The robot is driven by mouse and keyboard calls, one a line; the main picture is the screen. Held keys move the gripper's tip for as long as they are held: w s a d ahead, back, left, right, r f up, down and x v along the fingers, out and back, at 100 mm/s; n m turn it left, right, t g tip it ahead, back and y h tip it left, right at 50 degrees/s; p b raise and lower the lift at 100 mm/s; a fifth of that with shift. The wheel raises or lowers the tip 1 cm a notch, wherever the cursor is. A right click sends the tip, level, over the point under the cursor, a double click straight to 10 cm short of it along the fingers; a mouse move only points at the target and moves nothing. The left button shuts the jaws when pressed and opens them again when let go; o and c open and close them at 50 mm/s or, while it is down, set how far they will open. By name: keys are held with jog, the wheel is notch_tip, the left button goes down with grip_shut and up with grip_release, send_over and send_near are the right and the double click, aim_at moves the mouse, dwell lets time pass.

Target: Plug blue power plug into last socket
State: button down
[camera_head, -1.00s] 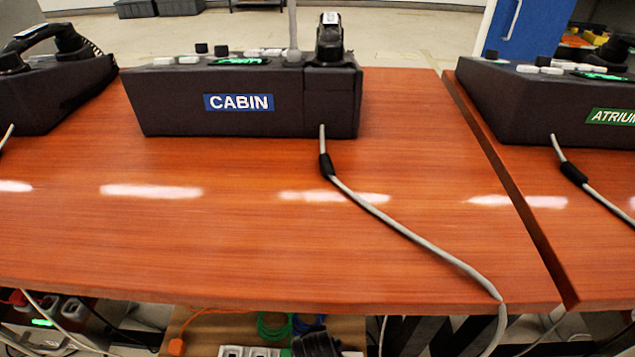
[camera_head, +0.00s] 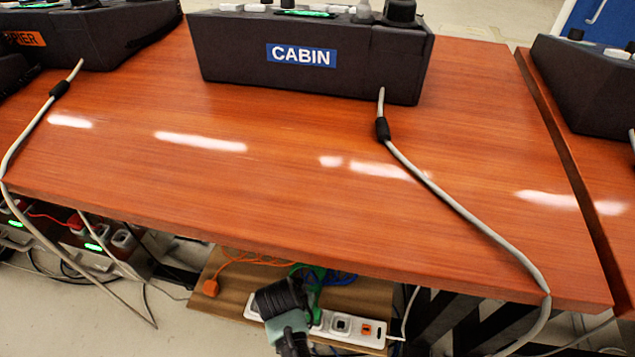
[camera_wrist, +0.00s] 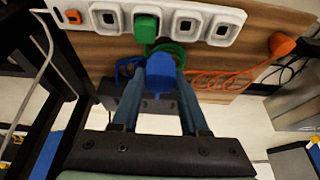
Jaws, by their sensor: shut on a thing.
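My gripper (camera_wrist: 161,88) is shut on the blue plug (camera_wrist: 161,70) in the wrist view. The plug is just short of the white power strip (camera_wrist: 167,39), apart from it in the picture. A green plug (camera_wrist: 146,28) sits in one socket of the strip. The end socket (camera_wrist: 107,18) beside the orange switch (camera_wrist: 73,16) is empty, and two empty sockets are on the green plug's other side. In the head view, my arm's end hides part of the strip (camera_head: 362,342), and the blue plug cannot be made out.
An orange plug (camera_wrist: 282,44) with its cord lies on the wooden board (camera_head: 232,300) below the table. A grey cable (camera_head: 455,205) hangs over the table's front edge. More strips are at left.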

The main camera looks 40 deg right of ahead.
jog(key=shift+w+a, duration=0.65)
jog(key=shift+w, duration=0.15)
jog(key=w+a+b, duration=0.3)
jog(key=w+a, duration=0.3)
jog(key=w, duration=0.1)
jog(key=shift+b, duration=0.35)
jog(key=shift+w+a, duration=0.1)
jog(key=shift+f, duration=0.2)
jog(key=shift+f+b, duration=3.35)
jog(key=shift+f, duration=1)
jog(key=shift+f, duration=0.35)
jog(key=shift+c, duration=1.7)
grip_release()
